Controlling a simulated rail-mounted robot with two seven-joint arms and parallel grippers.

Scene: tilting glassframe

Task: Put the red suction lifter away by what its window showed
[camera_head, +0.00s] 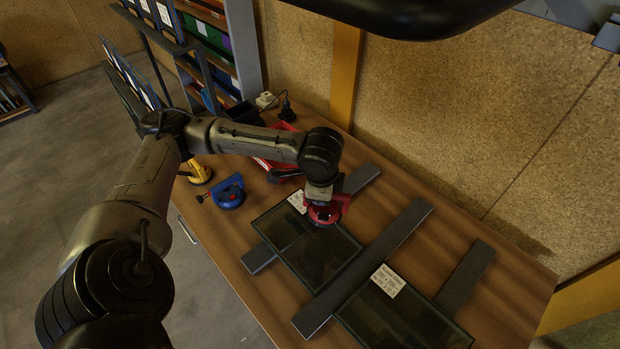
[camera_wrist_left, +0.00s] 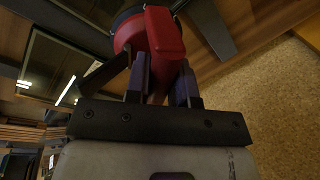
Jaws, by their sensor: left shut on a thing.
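The red suction lifter (camera_head: 325,214) is at the far right end of the left dark glass pane (camera_head: 300,243). I cannot tell whether its pad touches the glass. My left gripper (camera_head: 321,190) is shut on its handle from above. In the left wrist view my left gripper (camera_wrist_left: 161,82) has both fingers around the red lifter's (camera_wrist_left: 163,35) handle. No window reading can be made out. A blue suction lifter (camera_head: 230,194) and a yellow one (camera_head: 199,172) stand on the bench to the left. My right gripper is not in view.
The wooden bench (camera_head: 500,300) carries dark rails (camera_head: 365,267) and a second labelled glass pane (camera_head: 400,318). A red tray (camera_head: 263,163), partly behind my left arm, and a black bin (camera_head: 243,113) stand towards the back. A cork wall (camera_head: 480,110) bounds the bench at right.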

